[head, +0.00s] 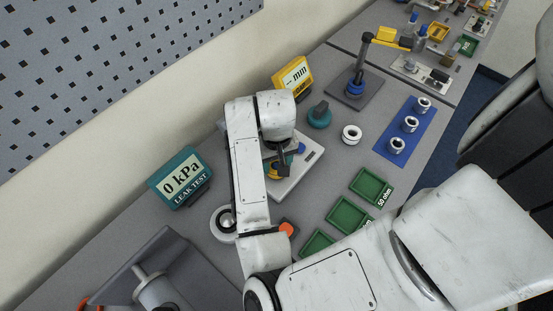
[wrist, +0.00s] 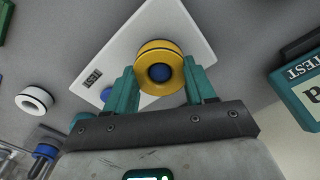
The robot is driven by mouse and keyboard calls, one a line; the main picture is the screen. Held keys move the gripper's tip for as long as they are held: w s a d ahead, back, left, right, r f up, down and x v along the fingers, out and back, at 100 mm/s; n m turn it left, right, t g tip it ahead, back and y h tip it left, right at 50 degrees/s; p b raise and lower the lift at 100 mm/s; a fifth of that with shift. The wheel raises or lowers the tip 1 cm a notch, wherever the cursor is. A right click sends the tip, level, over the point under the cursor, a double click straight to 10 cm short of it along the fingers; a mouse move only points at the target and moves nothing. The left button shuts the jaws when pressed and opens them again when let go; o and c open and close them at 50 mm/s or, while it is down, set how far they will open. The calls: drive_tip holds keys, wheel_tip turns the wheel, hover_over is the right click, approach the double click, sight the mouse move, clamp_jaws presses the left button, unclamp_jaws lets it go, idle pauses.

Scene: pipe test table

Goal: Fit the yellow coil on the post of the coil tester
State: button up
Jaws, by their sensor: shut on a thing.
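The yellow coil (wrist: 146,85) is between the teal fingers of my gripper (wrist: 162,72) in the wrist view, and the gripper is shut on it. A blue round end, apparently the post (wrist: 160,73), shows in the coil's bore. I cannot tell whether the coil is around the post or above it. The white coil tester (wrist: 195,40), marked TEST, lies behind the coil. Another blue round part (wrist: 106,94) sits near its edge. In the head view the tester (head: 306,158) shows beside my arm, which hides much of it; a little yellow shows near my gripper (head: 282,168).
A white ring (head: 351,135) stands right of the tester, with several more on a blue mat (head: 427,127). Green trays (head: 372,187) lie in front. The LEAK TEST display (head: 181,178) and a yellow mm display (head: 294,77) stand toward the wall.

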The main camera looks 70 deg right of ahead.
drive_tip(key=shift+f, duration=0.7)
drive_tip(key=o, duration=1.2)
wheel_tip(320, 180, up, 9)
drive_tip(key=shift+w+r, duration=0.1)
drive_tip(key=shift+r, duration=0.8)
